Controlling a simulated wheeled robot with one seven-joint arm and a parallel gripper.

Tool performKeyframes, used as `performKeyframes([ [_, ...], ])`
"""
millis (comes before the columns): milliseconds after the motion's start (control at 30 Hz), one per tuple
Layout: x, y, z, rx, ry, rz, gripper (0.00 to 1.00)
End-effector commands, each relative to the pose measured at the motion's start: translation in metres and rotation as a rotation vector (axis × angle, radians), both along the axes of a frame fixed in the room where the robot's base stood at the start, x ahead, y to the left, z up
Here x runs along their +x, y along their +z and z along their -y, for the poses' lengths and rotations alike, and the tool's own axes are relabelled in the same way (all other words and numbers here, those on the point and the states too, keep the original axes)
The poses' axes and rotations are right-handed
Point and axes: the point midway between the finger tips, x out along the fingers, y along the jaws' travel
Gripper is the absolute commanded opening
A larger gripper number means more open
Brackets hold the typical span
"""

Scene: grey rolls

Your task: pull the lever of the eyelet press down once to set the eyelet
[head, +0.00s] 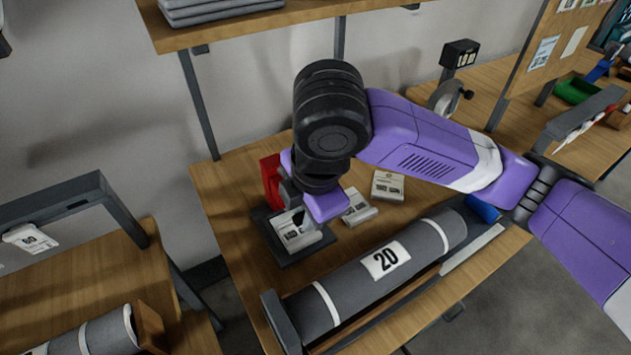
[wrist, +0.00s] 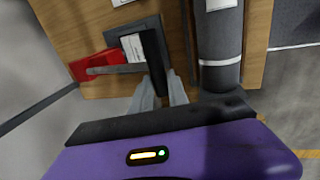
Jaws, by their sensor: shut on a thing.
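The eyelet press has a red body (head: 270,182) and a dark base plate (head: 285,255) at the left of the table. In the wrist view its red body (wrist: 90,67) carries a grey lever arm (wrist: 112,70) with a black handle (wrist: 154,52). My gripper (wrist: 161,88) is shut on the black handle, one finger on each side. A white labelled card (head: 297,232) lies on the press base; it also shows in the wrist view (wrist: 139,29), partly behind the handle. In the head view my wrist hides most of the lever and the fingertips.
A long grey roll (head: 375,275) labelled 20 lies along the table's front, right of the press in the wrist view. White labelled packs (head: 388,186) lie behind it. A shelf (head: 230,25) with folded grey cloth hangs above. Another bench (head: 100,255) stands at the left.

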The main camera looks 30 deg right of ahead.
Motion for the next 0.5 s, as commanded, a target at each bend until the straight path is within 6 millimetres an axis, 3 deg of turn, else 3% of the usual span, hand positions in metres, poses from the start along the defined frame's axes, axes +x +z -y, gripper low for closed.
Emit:
performKeyframes([
  [500,-0.003,-0.017,-0.001,0.000,0.002,-0.003,0.04],
])
